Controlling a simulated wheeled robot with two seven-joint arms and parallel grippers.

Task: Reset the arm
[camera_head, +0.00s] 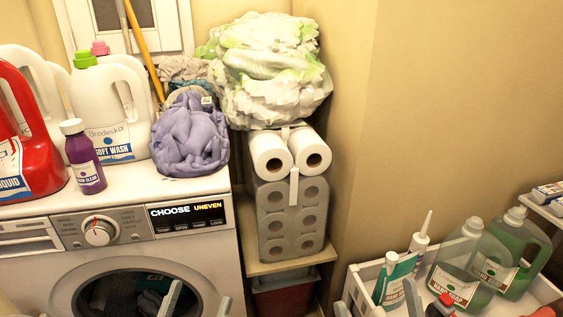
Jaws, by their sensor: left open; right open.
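My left gripper (198,302) shows only as two grey fingertips at the bottom edge, spread apart, open with nothing visible between them. It is in front of the washing machine (190,248), near the right side of its round door. My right gripper (377,304) also shows only as two grey fingertips at the bottom edge, wide apart and open. It is in front of the white crate (357,291) at the lower right. The arms behind both grippers are out of the picture. I cannot tell whether either gripper touches anything.
Detergent bottles (118,107), a purple bottle (84,158) and purple cloth (190,135) crowd the washer top. Paper rolls (292,215) stand on a shelf (285,263) above a red bin (287,298). The right wall is bare.

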